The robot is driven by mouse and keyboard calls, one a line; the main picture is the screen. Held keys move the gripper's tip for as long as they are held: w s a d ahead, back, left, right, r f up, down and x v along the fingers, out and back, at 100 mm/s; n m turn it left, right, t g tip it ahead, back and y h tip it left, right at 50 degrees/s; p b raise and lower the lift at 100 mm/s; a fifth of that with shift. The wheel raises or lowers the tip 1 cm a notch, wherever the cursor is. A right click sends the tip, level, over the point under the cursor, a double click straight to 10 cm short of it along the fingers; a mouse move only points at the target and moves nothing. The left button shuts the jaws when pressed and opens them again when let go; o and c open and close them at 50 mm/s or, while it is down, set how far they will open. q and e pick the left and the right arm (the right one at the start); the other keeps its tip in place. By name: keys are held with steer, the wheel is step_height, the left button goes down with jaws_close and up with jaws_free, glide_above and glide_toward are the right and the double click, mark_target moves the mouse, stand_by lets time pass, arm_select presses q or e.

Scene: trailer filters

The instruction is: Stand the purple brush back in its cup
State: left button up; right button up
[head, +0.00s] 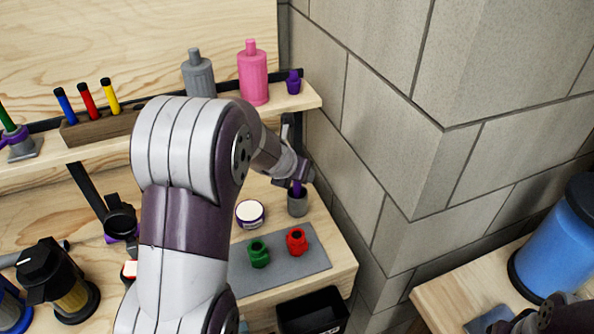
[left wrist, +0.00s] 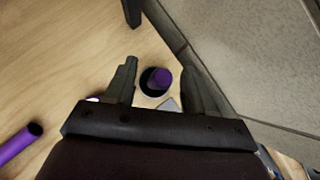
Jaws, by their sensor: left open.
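The purple brush (head: 297,188) stands in a small grey cup (head: 298,205) at the right end of the workbench, by the wall. In the left wrist view the round purple end of the brush (left wrist: 161,78) shows within the dark mouth of the cup (left wrist: 148,84), towards its right side. My left gripper (left wrist: 158,64) is open, with one finger on each side of the brush end and visible gaps to both. In the head view the left gripper (head: 299,177) is just above the cup, its fingers partly hidden.
A white-lidded jar (head: 250,212) stands left of the cup. A grey mat (head: 281,271) with green and red knobs lies in front, and a black bin (head: 312,312) below it. The shelf (head: 300,99) with bottles is behind; the block wall (head: 375,130) is close on the right.

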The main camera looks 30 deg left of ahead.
arm_select(q)
steer(key=p+v, duration=0.5)
steer(key=v, duration=0.7)
steer(key=shift+r, duration=0.2)
